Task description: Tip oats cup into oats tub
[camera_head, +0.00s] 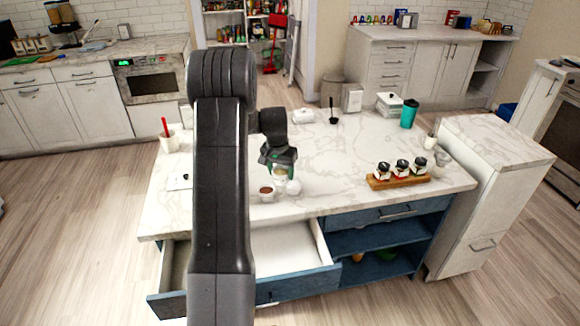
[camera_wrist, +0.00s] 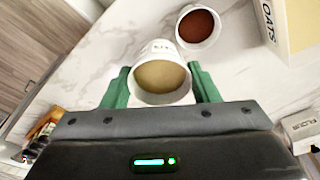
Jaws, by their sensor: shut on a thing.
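My gripper (camera_wrist: 163,88) is shut on a white cup (camera_wrist: 150,54), with one green finger on each side. The cup holds pale tan contents, and its printed label is too small to read surely. In the head view my gripper (camera_head: 280,160) is above the marble island's front part, with the cup just under it. The oats tub (camera_wrist: 268,22), a pale box marked OATS, shows at the upper right of the wrist view, cut off by the edge. It is apart from the held cup. I cannot make it out in the head view.
A white cup with reddish-brown contents (camera_wrist: 199,27) stands near the held cup. A wooden rack (camera_head: 398,181) with several jars stands to the right. A drawer (camera_head: 285,250) is open below the island's front edge.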

